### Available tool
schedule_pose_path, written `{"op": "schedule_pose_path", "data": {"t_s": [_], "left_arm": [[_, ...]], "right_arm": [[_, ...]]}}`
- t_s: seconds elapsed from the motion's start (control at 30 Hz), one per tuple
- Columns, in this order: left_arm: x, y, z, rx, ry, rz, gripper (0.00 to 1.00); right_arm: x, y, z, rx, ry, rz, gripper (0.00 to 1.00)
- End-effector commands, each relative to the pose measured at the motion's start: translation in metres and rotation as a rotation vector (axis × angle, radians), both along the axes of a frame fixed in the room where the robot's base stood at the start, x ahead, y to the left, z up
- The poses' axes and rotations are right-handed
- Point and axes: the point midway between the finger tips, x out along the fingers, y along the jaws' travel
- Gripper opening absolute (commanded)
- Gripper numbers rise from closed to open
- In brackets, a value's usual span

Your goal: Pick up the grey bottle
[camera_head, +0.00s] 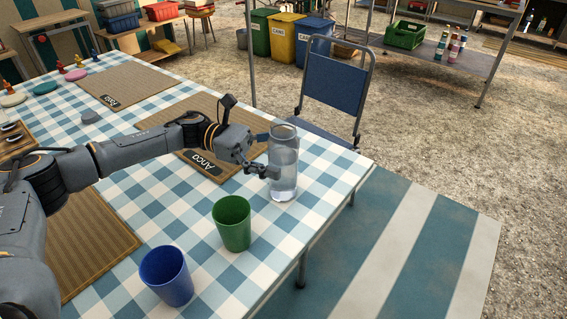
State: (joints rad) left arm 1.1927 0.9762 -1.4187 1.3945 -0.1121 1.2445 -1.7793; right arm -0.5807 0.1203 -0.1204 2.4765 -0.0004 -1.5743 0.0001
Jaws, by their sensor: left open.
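A clear, greyish bottle (285,168) stands upright near the right edge of the checked table. It is the only bottle on this table. My left gripper (266,155) is open at the bottle's left side, level with its middle. One finger shows near its upper part and one overlaps its lower left edge. I cannot tell whether they touch it. My right gripper is not in view.
A green cup (232,224) and a blue cup (166,275) stand on the checked table (190,222) in front of the bottle. A woven placemat (205,118) lies under my arm. A blue folding chair (333,88) is behind the bottle.

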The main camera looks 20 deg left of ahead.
Motion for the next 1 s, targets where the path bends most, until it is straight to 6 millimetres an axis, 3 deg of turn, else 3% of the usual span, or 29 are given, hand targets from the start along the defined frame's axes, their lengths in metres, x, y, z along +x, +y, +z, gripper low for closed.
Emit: {"op": "schedule_pose_path", "data": {"t_s": [0.3,0.7,1.0], "left_arm": [[-0.0008,-0.0065,0.0,0.0,0.0,0.0,0.81],[-0.0007,-0.0062,-0.0002,0.0,0.0,0.0,0.0],[-0.0005,-0.0061,0.0011,-0.001,-0.002,0.0,0.0]], "right_arm": [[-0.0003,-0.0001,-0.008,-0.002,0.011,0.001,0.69],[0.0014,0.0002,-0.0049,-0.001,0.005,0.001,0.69],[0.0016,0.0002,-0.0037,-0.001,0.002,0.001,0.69]]}}
